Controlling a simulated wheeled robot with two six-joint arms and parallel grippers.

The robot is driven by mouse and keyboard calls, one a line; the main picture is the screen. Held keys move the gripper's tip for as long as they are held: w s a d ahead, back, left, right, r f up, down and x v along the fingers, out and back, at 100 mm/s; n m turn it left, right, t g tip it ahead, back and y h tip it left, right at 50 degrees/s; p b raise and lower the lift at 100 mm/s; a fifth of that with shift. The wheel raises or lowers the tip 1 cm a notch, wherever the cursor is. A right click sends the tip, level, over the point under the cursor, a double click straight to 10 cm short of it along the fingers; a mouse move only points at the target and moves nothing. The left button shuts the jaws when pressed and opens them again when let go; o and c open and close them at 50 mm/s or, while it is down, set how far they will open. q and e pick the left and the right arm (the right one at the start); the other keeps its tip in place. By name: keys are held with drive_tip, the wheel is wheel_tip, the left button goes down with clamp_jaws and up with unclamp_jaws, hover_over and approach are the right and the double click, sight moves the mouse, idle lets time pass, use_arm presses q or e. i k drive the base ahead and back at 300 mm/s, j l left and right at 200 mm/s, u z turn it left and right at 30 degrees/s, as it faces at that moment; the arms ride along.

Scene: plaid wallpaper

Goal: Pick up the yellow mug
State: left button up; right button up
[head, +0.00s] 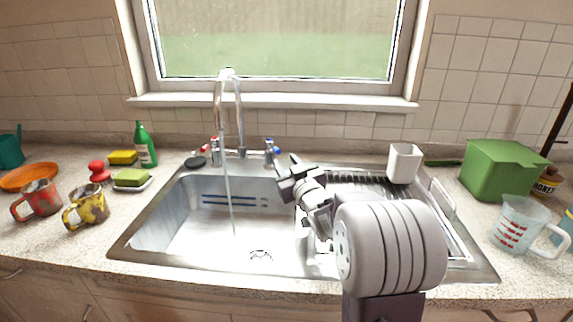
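The yellow mug (92,207) stands upright on the counter left of the sink, with dark patches on its side and its handle toward the left. My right gripper (287,174) is above the right part of the sink basin, far to the right of the mug and apart from it. My arm partly hides the gripper, and its fingers are too small to tell if they are open. My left gripper is not in view.
A red mug (41,199) stands just left of the yellow one. A red stopper-like object (98,172), a green sponge on a dish (131,178) and a green bottle (146,146) are behind it. Water runs from the faucet (220,110) into the sink (190,225). A measuring cup (517,226) stands right.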

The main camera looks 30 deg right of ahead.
sight(88, 201)
drive_tip(key=k+j, duration=0.8)
drive_tip(key=j, duration=0.05)
